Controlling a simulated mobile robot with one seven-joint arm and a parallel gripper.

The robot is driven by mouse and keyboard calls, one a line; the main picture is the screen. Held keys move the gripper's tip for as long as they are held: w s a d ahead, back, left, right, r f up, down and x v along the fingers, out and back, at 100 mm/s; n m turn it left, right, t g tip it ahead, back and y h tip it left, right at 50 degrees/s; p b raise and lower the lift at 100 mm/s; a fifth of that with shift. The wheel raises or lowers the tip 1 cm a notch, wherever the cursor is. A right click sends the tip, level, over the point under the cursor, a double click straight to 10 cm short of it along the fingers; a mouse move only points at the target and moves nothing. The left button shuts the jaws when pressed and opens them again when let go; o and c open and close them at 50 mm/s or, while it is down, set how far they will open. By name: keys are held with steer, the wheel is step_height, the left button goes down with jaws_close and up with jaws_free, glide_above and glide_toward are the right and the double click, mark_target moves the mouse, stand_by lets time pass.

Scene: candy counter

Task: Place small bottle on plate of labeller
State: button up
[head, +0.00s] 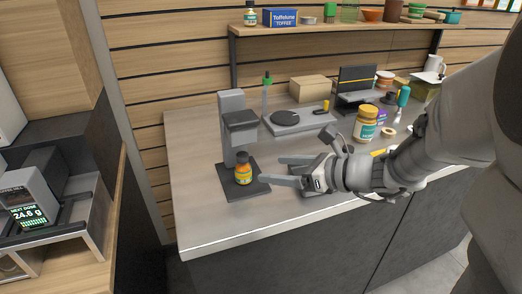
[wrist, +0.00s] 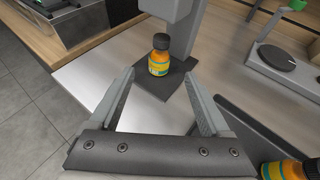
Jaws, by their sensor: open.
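A small orange bottle (head: 243,170) with a dark cap and a yellow-green label stands upright on the dark base plate of the grey labeller (head: 236,122). In the wrist view the bottle (wrist: 159,56) stands on the labeller's plate (wrist: 176,82), below the grey column. My gripper (head: 283,171) is open and empty, just right of the bottle and plate. In the wrist view its two fingers (wrist: 161,104) are spread apart, with the bottle beyond their tips and not between them.
A grey device with a round dark plate (head: 286,118) and a cardboard box (head: 310,88) are behind. The counter's front left corner (head: 200,232) is clear.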

steer(key=shift+s+r, duration=0.15)
steer(key=shift+s, duration=0.15)
steer(key=s+a+n+g+h, duration=0.25)
steer(key=s+n+g, duration=0.25)
steer(key=s+n, duration=0.75)
steer(key=s+d+r+n+t+h, duration=0.1)
steer(key=s+d+n+h, duration=0.4)
steer(key=n, duration=0.8)
steer(key=d+r+h, duration=0.1)
steer(key=d+h, duration=0.2)
steer(key=shift+d+r+t, duration=0.35)
steer(key=shift+r+t, duration=0.05)
steer(key=shift+n, duration=0.25)
step_height(320, 180, up, 14)
steer(key=p, duration=1.4)
